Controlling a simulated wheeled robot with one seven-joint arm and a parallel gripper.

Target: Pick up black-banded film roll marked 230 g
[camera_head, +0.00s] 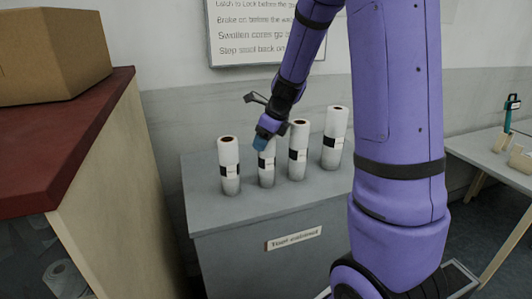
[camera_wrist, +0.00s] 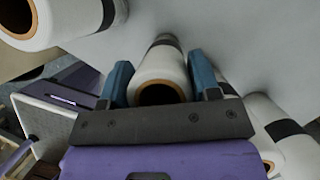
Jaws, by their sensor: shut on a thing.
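Several white rolls with black bands stand upright in a row on a grey cabinet top. My gripper (camera_head: 264,143) is at the second roll from the left (camera_head: 267,171), around its upper end. In the wrist view my gripper's blue fingers (camera_wrist: 160,85) are on both sides of that roll (camera_wrist: 158,66), shut on it; its brown core end faces the camera. The other rolls are the leftmost roll (camera_head: 228,155), the third roll (camera_head: 298,160) and the rightmost, taller-standing roll (camera_head: 335,128). Labels are too small to read, so I cannot tell which is marked 230 g.
The grey cabinet (camera_head: 230,214) carries a front label. A red-topped counter (camera_head: 60,140) with a cardboard box (camera_head: 50,55) is at left. A white side table (camera_head: 490,158) with a green-handled item stands at right. Neighbouring rolls stand close on both sides of the gripper.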

